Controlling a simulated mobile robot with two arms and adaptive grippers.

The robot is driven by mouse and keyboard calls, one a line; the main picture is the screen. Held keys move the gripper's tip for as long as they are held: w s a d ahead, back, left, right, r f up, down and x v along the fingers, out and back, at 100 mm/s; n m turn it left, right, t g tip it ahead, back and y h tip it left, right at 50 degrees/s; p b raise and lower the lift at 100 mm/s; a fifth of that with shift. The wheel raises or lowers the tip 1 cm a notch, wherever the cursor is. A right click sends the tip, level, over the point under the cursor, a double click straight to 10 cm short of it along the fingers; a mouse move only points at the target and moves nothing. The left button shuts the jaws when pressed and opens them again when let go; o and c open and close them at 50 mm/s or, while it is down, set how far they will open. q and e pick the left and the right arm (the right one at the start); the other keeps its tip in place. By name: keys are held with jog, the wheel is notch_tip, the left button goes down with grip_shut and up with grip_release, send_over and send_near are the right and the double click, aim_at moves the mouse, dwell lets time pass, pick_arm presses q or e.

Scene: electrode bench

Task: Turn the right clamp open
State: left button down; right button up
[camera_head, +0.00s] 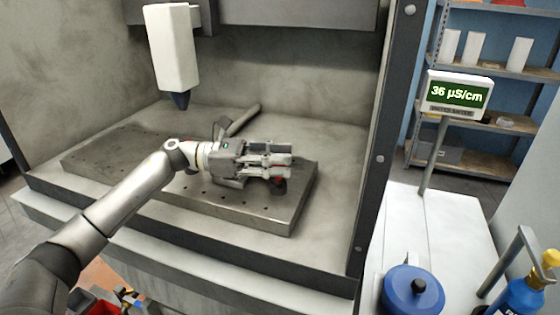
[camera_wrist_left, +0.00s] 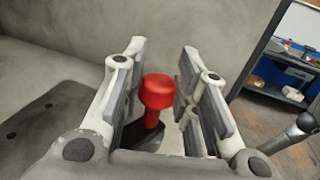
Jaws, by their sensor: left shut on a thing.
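My left gripper (camera_head: 287,166) is over the right part of the metal plate (camera_head: 300,205), with its fingers pointing right. In the head view only a little of the red knob (camera_head: 279,181) shows below the fingers. My right gripper is not in view.
A white spindle head with a dark tip (camera_head: 174,50) hangs above the plate, left of the gripper. A grey bar (camera_head: 243,119) lies behind my wrist. A frame post (camera_head: 375,140) bounds the right side. A meter (camera_head: 458,94) and a blue pot (camera_head: 412,293) stand beyond it.

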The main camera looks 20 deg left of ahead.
pick_arm(q)
jog(key=c, duration=1.2)
grip_release()
jog(key=shift+c, duration=0.2)
jog(key=v, duration=1.2)
